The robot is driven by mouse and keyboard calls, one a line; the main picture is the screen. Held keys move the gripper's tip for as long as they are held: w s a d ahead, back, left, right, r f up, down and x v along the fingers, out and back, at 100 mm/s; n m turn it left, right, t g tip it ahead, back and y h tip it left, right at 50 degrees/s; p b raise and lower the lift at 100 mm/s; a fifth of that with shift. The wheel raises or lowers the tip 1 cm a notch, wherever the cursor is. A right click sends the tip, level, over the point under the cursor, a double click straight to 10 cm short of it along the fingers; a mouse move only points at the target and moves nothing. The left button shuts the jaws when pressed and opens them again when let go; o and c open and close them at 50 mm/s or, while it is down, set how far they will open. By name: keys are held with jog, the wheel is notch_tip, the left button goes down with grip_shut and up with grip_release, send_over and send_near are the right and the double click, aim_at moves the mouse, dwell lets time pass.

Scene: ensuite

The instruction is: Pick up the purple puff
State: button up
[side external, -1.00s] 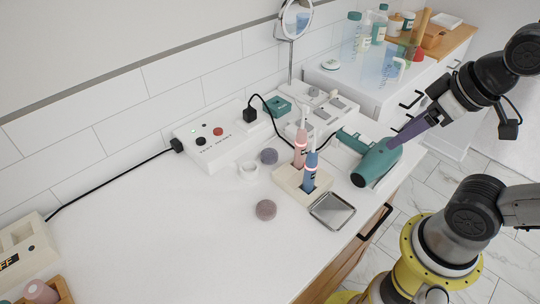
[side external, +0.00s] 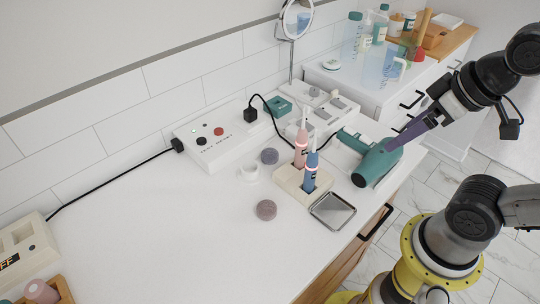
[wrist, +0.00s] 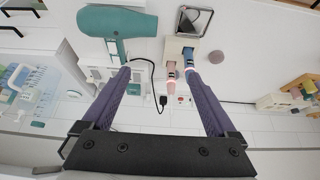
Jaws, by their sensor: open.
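Two small round puffs lie on the white counter in the side view. The greyish-purple puff (side external: 269,156) is behind the toothbrush holder, near a white ring. The mauve puff (side external: 266,210) is in front and left of that holder. My gripper (side external: 394,145), with long purple fingers, is in the air by the teal hair dryer, well to the right of both puffs. In the wrist view my gripper (wrist: 158,75) has its fingers wide apart with nothing held.
The toothbrush holder (side external: 290,188) with two upright brushes, the teal hair dryer (side external: 377,163) and a metal tray (side external: 332,211) stand between my gripper and the puffs. A mirror (side external: 296,18) and a power box (side external: 213,139) are behind. The left counter is mostly clear.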

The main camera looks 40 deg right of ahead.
jog(key=w+r+n+g, duration=0.2)
jog(key=w+r+n, duration=0.4)
jog(key=w+r, duration=0.25)
jog(key=n+g, duration=0.4)
jog(key=n, duration=1)
send_over(271, 151)
notch_tip(271, 151, down, 4)
jog(key=f, duration=1.8)
jog(key=shift+s+d+f, duration=0.2)
jog(key=shift+s+f, duration=0.05)
jog(key=shift+s, duration=0.05)
jog(key=shift+w+a+f, duration=0.1)
jog(key=shift+w+f, duration=0.1)
jog(key=shift+f, duration=1.35)
jog(key=shift+w+a+f, duration=0.1)
jog(key=shift+w+f, duration=0.05)
jog(key=shift+f, duration=1.35)
jog(key=c, duration=1.4)
